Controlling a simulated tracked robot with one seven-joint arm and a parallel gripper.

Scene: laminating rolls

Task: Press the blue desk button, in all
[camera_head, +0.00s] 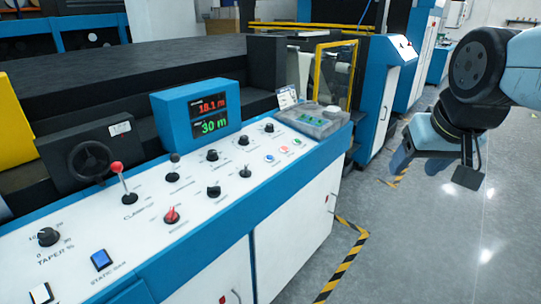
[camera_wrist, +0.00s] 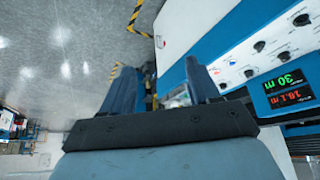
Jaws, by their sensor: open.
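The sloped white control desk (camera_head: 140,235) with blue edging runs across the head view. A square blue button (camera_head: 101,260) sits on its near left part, above a printed label. A small round blue button (camera_head: 269,158) sits farther right, in a row with a white and a red one. My gripper (camera_head: 432,172) hangs over the grey floor to the right of the desk, apart from both buttons. In the wrist view my gripper (camera_wrist: 168,82) is open, its fingers spread and empty. The desk's right end lies beyond the fingers; the square blue button is not visible there.
Several black knobs (camera_head: 212,155), a red-knobbed lever (camera_head: 117,168) and a blue readout box (camera_head: 202,113) rise from the desk. A grey box (camera_head: 318,121) stands at its right end. Yellow-black tape (camera_head: 345,262) marks the floor, which is clear beneath my gripper.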

